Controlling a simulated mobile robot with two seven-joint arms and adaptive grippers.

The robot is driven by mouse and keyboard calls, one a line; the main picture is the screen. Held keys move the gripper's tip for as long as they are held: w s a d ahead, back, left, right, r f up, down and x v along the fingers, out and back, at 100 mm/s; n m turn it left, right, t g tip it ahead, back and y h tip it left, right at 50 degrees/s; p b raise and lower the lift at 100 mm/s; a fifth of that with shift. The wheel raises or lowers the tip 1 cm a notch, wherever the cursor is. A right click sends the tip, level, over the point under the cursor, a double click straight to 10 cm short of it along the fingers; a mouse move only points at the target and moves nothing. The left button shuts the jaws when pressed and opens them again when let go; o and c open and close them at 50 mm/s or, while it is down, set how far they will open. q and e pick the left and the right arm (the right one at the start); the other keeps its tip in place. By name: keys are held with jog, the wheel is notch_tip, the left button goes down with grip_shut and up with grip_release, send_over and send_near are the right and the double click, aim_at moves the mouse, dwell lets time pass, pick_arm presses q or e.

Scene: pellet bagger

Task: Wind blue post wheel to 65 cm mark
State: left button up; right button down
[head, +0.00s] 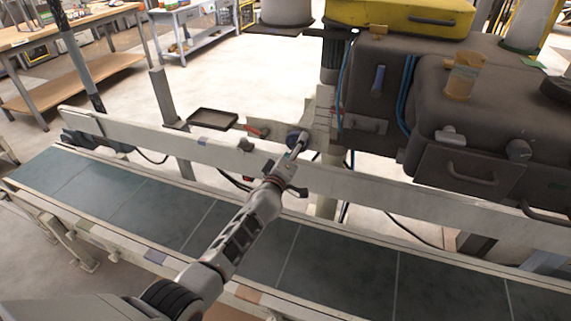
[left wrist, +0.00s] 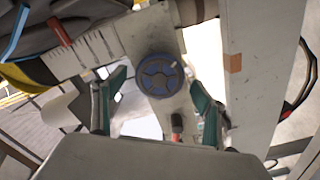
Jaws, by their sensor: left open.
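The blue post wheel (head: 297,138) is a small round handwheel on the pale post (head: 321,122) behind the conveyor. In the left wrist view the spoked wheel (left wrist: 160,75) faces the camera, with a pale knob near its upper right rim. My left gripper (head: 291,164) is open in front of the wheel. In the left wrist view its green-edged fingers stand either side of the wheel, apparently apart from it. My right gripper is not in view.
A conveyor with a green belt (head: 345,262) and a pale side rail (head: 410,196) runs under my left arm. A dark machine (head: 470,120) stands at the right, close to the post. A small black tray (head: 213,119) sits left of the wheel.

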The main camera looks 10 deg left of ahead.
pick_arm(q)
jog(key=s+a, duration=0.2)
jog(key=s, duration=0.7)
jog(key=shift+s, duration=0.25)
jog(key=shift+f, duration=0.1)
dwell(0.3)
jog(key=s+a+f+m+g, duration=0.2)
jog(key=s+f, duration=0.5)
jog(key=s, duration=0.5)
jog(key=s+a+f+m+g, duration=0.2)
jog(key=s+a+f+m, duration=0.2)
jog(key=s, duration=0.9)
jog(key=s+a+f+m+g, duration=0.3)
jog(key=s+f+m, duration=0.5)
jog(key=s+f, duration=0.2)
jog(key=shift+s+y, duration=0.4)
jog(key=shift+s, duration=0.85)
